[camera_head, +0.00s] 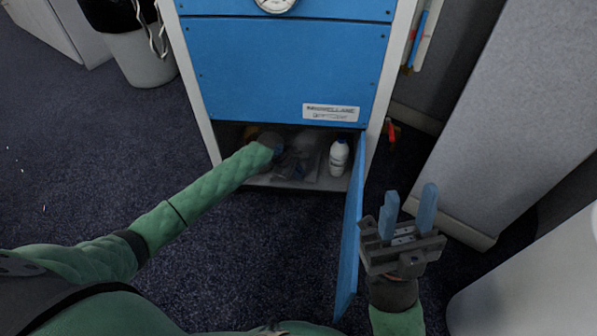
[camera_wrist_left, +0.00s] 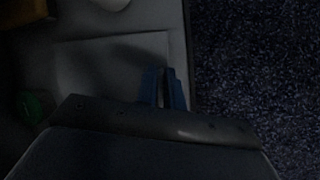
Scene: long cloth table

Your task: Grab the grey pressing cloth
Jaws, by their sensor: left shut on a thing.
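My left arm reaches into the open lower compartment of the blue cabinet. My left gripper (camera_head: 279,151) is low inside it and partly lost in shadow. In the left wrist view, its two blue fingers (camera_wrist_left: 162,75) are close together at the edge of a flat grey sheet, which looks like the grey pressing cloth (camera_wrist_left: 105,62). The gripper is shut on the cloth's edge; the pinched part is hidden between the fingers. The cloth lies flat on the compartment floor. My right gripper (camera_head: 410,192) is open and empty, outside the cabinet to the right of its door.
The blue cabinet door (camera_head: 352,235) stands open between my right gripper and the compartment. A white bottle (camera_head: 339,158) stands inside at the right. A green item (camera_wrist_left: 35,106) lies at the left of the wrist view. Carpet (camera_head: 240,260) in front is clear.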

